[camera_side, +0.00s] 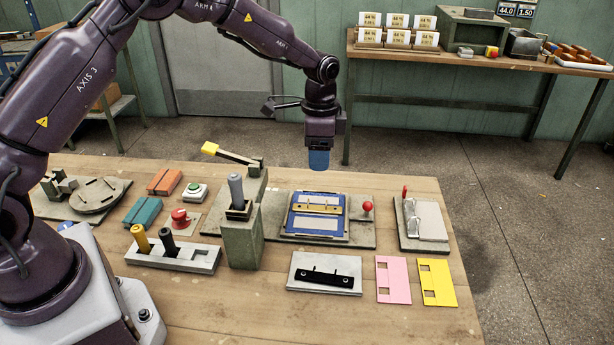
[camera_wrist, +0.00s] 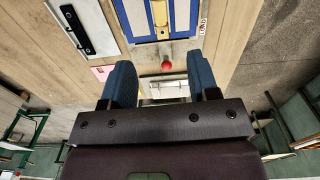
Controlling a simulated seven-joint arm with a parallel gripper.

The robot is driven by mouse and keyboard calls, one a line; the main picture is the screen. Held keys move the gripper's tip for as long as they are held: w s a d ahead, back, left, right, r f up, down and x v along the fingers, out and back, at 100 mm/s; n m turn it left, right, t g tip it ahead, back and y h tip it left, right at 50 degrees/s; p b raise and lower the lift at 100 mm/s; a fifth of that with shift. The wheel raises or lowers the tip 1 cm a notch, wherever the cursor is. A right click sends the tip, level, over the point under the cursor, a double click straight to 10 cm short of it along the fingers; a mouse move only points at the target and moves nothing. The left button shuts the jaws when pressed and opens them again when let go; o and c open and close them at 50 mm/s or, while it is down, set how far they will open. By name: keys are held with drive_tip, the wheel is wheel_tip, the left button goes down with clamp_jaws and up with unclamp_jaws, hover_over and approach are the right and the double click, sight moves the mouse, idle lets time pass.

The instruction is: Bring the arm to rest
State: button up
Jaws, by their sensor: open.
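My gripper (camera_side: 319,160) hangs fingers-down in the air above the wooden work table, near its back edge, touching nothing. In the wrist view its two blue fingers (camera_wrist: 160,75) stand apart with nothing between them. Below and in front of it lies a blue board with a yellow strip (camera_side: 318,209), set on a dark grey base (camera_side: 272,235); the blue board also shows in the wrist view (camera_wrist: 184,15). A red ball knob (camera_side: 367,206) stands at the base's right end.
A post with a yellow-tipped lever (camera_side: 210,148) rises left of the gripper. A grey clip plate (camera_side: 421,228), pink card (camera_side: 393,280), yellow card (camera_side: 437,283) and black-barred plate (camera_side: 325,273) lie on the table. A slotted rack (camera_side: 205,259) holds two pegs. The air around the gripper is clear.

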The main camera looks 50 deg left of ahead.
drive_tip(key=s+r+n+t, duration=0.2)
drive_tip(key=s+r, duration=0.4)
drive_tip(key=s, duration=0.4)
drive_tip(key=s+d+r+n+t, duration=0.1)
drive_tip(key=s+r+n, duration=0.2)
drive_tip(key=s+r, duration=0.4)
drive_tip(key=s+r+n+t, duration=0.2)
drive_tip(key=s+r, duration=0.4)
drive_tip(key=s, duration=0.7)
drive_tip(key=shift+d+r+n+t, duration=0.15)
drive_tip(key=shift+r+n+t, duration=0.15)
drive_tip(key=shift+n, duration=0.4)
